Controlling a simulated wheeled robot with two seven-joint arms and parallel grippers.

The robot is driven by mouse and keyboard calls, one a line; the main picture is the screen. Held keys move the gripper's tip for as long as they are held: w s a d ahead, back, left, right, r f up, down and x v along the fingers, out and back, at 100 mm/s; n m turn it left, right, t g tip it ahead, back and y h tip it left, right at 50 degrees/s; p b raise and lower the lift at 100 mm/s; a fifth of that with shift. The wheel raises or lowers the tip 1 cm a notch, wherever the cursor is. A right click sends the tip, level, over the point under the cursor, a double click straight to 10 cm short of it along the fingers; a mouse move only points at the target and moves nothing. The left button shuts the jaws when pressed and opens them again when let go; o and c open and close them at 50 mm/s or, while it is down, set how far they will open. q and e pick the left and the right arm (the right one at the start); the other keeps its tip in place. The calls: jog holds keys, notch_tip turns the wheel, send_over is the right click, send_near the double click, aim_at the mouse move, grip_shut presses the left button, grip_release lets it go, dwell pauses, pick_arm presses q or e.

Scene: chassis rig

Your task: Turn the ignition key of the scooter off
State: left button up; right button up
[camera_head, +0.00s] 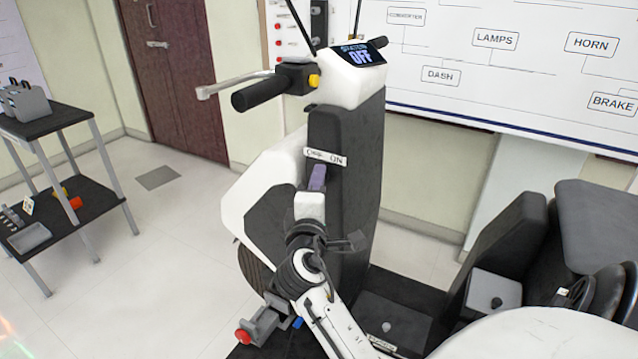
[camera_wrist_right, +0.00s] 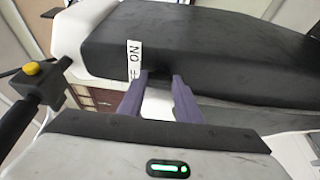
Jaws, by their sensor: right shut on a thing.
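The white and black scooter (camera_head: 345,160) stands in the middle of the head view. My right gripper (camera_head: 317,177) reaches up to the panel just below the label. In the wrist view its two purple fingers (camera_wrist_right: 159,82) point at the panel and are shut on the ignition key. The key itself is hidden, so its angle cannot be told. My left gripper is not in view.
The handlebar grip (camera_head: 255,94) with a yellow button (camera_head: 314,81) sticks out to the left above my right gripper. A dark two-shelf cart (camera_head: 60,122) stands at the far left. A wiring board (camera_head: 500,70) hangs behind. The floor between cart and scooter is mostly clear.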

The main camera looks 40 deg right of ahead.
jog(key=o, duration=1)
jog(key=shift+o, duration=0.2)
